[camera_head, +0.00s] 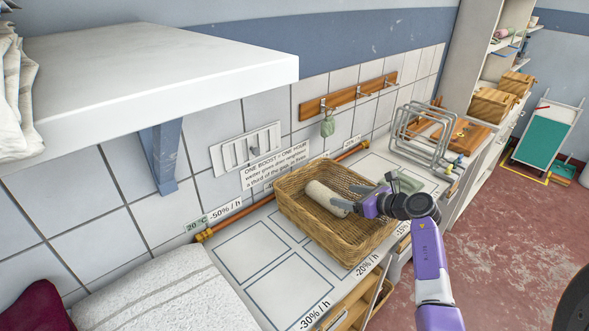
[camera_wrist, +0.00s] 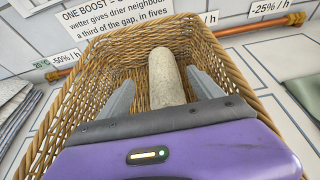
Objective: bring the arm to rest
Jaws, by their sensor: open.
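My purple and grey gripper (camera_wrist: 162,92) is open over the wicker basket (camera_head: 298,220). A rolled cream cloth (camera_head: 325,196) lies inside the basket. In the wrist view the roll (camera_wrist: 166,80) shows between and beyond the two grey fingers, and the fingers look apart from it. In the head view my arm reaches in from the lower right, and the gripper covers part of the basket's right side. Whether the fingertips are below the basket's rim (camera_wrist: 235,55) is hard to tell.
A white shelf (camera_head: 150,75) on a blue bracket overhangs at upper left. A wire rack (camera_head: 425,135) stands right of the basket. Outlined squares (camera_head: 255,252) on the counter left of the basket are bare. A folded white towel (camera_head: 165,295) lies at lower left.

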